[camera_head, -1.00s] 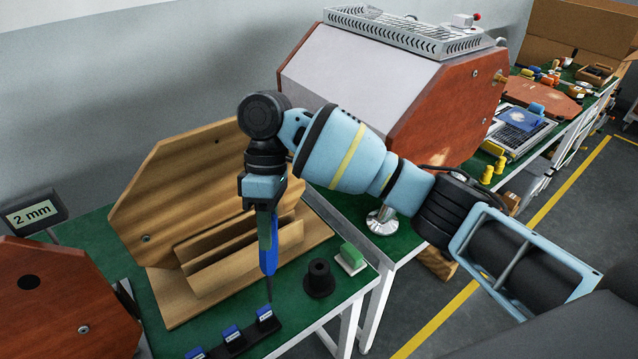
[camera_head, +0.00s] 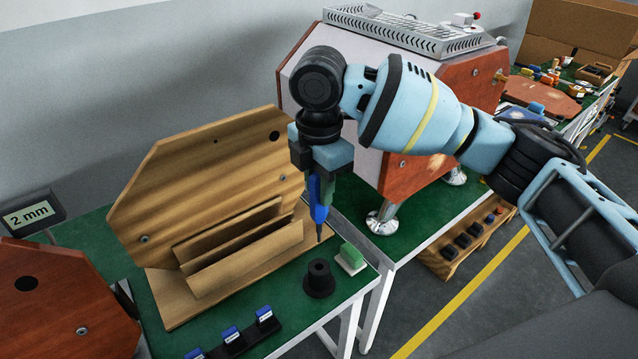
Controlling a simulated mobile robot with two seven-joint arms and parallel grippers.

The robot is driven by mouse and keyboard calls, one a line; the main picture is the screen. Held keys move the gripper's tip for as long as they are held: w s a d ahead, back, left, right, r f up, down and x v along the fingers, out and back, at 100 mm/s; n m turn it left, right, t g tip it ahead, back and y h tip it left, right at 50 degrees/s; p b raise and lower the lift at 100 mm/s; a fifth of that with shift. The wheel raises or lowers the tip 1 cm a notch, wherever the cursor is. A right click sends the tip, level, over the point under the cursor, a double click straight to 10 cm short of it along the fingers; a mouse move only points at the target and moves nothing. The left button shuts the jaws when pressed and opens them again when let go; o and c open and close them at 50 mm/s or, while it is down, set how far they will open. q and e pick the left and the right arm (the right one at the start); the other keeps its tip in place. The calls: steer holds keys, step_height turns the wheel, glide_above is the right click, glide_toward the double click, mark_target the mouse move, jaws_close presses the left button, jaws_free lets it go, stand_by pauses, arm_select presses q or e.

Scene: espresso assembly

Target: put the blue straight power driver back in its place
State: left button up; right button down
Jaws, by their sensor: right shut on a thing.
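The blue straight power driver (camera_head: 318,205) hangs upright, bit down, in my right gripper (camera_head: 320,180). The gripper is shut on its upper part. The driver's tip is above the green bench top, near the black round holder (camera_head: 319,278) and a little above and behind it. The holder is a short black cylinder on a wider base, with an opening in its top; it looks empty. The driver and the holder are apart. My left gripper is not in view.
A green block on a white base (camera_head: 351,259) stands right of the holder. A black rack with blue-labelled pieces (camera_head: 240,335) lies at the front edge. The wooden panel fixture (camera_head: 215,200) stands behind left. A crate (camera_head: 465,250) sits lower right beyond the bench.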

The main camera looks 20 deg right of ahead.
mark_target(319, 215)
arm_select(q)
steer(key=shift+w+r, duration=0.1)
arm_select(e)
steer(key=shift+r, duration=0.1)
steer(key=shift+r+p, duration=0.25)
steer(key=shift+p, duration=0.05)
steer(key=shift+f, duration=3.65)
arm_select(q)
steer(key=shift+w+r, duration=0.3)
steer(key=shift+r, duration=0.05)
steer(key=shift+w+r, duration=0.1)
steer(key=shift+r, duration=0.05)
arm_select(e)
steer(key=shift+f, duration=0.35)
